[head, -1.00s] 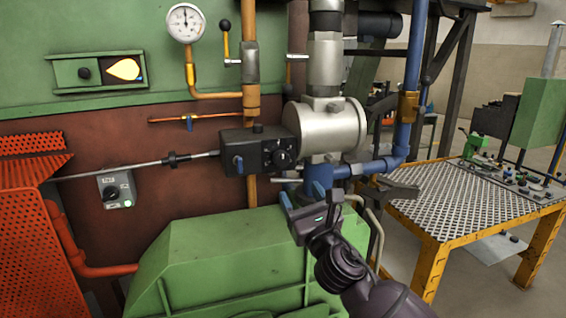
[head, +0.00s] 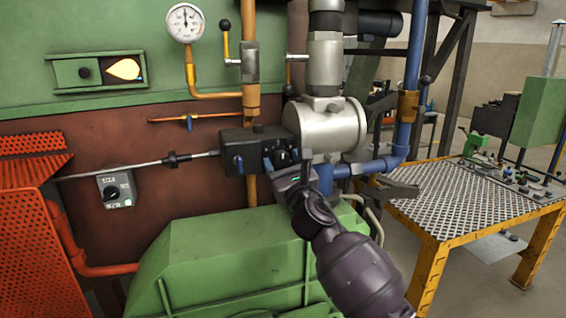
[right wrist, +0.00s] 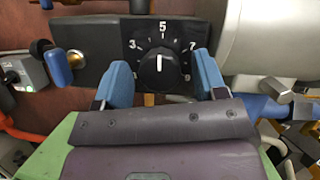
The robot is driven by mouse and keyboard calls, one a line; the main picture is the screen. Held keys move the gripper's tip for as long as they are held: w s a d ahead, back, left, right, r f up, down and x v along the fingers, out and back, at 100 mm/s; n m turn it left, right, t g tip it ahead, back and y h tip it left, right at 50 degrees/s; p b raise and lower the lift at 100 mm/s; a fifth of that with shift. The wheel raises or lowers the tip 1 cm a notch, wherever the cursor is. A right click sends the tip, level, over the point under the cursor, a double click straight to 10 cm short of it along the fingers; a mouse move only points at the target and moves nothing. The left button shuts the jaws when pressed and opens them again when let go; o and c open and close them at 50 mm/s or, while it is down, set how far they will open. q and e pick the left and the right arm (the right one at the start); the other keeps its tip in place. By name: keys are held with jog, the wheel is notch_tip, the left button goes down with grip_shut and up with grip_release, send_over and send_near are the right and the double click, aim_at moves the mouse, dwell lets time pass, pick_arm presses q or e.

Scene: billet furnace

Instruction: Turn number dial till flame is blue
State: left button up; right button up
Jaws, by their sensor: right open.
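The number dial (right wrist: 159,67) is a round black knob with a white pointer line, on the face of a black control box (head: 232,152). In the right wrist view its scale shows 3, 5 and 7, and the pointer stands up near 5. My right gripper (right wrist: 160,82) is open. Its two blue fingertips are on either side of the dial's lower part; I cannot tell whether they touch it. In the head view the right gripper (head: 282,160) partly hides the dial. The flame (head: 124,69) in the sight window is yellow-orange with a little blue at one edge.
A blue lever (head: 239,164) sits left of the dial on the box. A silver cylinder (head: 330,128) stands close on the right. A green housing (head: 225,250) lies below. A yellow-framed mesh table (head: 440,205) stands at right.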

jog(key=shift+w, duration=0.15)
jog(key=c, duration=0.9)
